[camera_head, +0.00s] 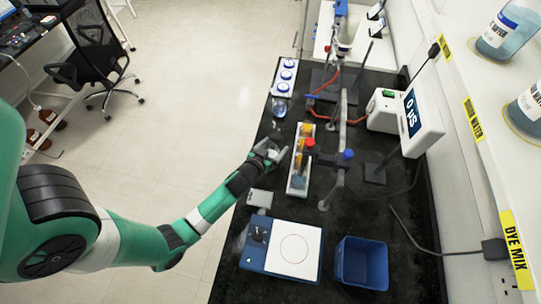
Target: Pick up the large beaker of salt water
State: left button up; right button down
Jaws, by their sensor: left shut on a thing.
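My left gripper (271,152) reaches over the left edge of the black bench, just left of the white rack (297,182). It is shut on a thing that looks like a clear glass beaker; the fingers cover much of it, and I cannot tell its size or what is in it. Another small clear glass vessel (279,109) stands on the bench beyond the gripper, below the white tray with blue round tops (284,77). My right gripper is not in view.
The white rack holds orange and blue items. A stand with red tubing (340,110) rises behind it. A white meter (421,122) is at right. A blue-and-white plate device (293,250) and blue bin (362,262) fill the near end.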

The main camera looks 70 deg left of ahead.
pick_arm(q)
jog(key=shift+r, duration=0.1)
notch_tip(320, 180, up, 2)
jog(key=shift+p, duration=0.45)
jog(key=s+d+r+p, duration=0.1)
jog(key=s+d+r, duration=0.8)
jog(key=d+r, duration=0.1)
jog(key=shift+s+r+p, duration=0.35)
jog(key=shift+r, duration=0.1)
